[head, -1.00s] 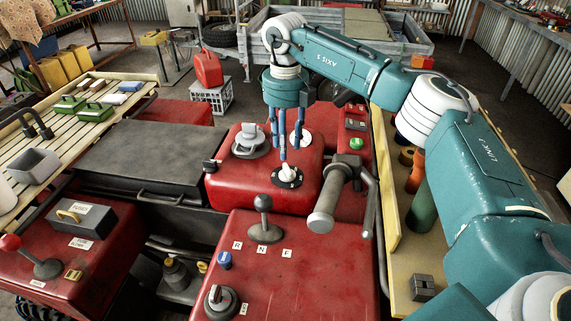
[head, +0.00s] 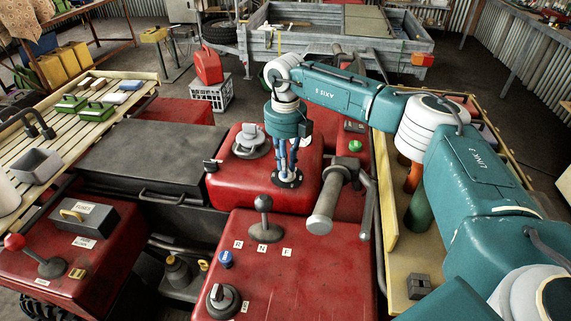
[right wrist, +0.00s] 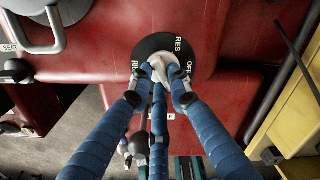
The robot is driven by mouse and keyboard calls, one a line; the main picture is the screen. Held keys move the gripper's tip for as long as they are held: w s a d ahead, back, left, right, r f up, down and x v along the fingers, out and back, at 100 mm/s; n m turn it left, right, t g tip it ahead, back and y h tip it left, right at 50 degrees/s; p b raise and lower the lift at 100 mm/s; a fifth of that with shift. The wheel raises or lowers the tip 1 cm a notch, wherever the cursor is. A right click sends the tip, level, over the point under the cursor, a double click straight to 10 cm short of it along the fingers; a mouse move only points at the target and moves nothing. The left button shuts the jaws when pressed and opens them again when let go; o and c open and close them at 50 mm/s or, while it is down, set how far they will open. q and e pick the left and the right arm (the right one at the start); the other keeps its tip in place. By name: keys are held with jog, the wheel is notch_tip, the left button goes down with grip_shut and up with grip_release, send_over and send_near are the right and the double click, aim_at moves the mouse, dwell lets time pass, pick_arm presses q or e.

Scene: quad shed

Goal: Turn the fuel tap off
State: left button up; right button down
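The fuel tap (right wrist: 160,66) is a pale lever on a round black dial (right wrist: 150,47) set in the red bodywork. The labels RES and OFF show on the dial in the right wrist view, with a third label partly hidden at the left. My right gripper (head: 285,172) points down at the tap. Its blue fingers (right wrist: 158,82) are drawn in around the lever and appear to touch it. In the head view the fingers mostly hide the lever, and I cannot tell exactly which label it points to. My left gripper is not in view.
A grey handlebar grip (head: 325,208) stands just right of the dial. A gear lever (head: 263,215) rises in front of it. A grey cap (head: 251,138) sits behind left on the red tank. A yellowish tray (head: 398,255) holding cylinders lies to the right.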

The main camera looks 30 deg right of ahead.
jog(key=shift+n, duration=0.3)
jog(key=n+b, duration=0.1)
jog(key=n, duration=0.4)
jog(key=shift+s+n+b, duration=0.1)
jog(key=shift+n+b, duration=0.2)
jog(key=n, duration=0.5)
jog(key=shift+d+r+b, duration=0.1)
jog(key=shift+b, duration=0.3)
jog(key=shift+n, duration=0.4)
jog(key=c, duration=1.6)
grip_release()
jog(key=shift+s, duration=0.1)
jog(key=shift+c, duration=0.2)
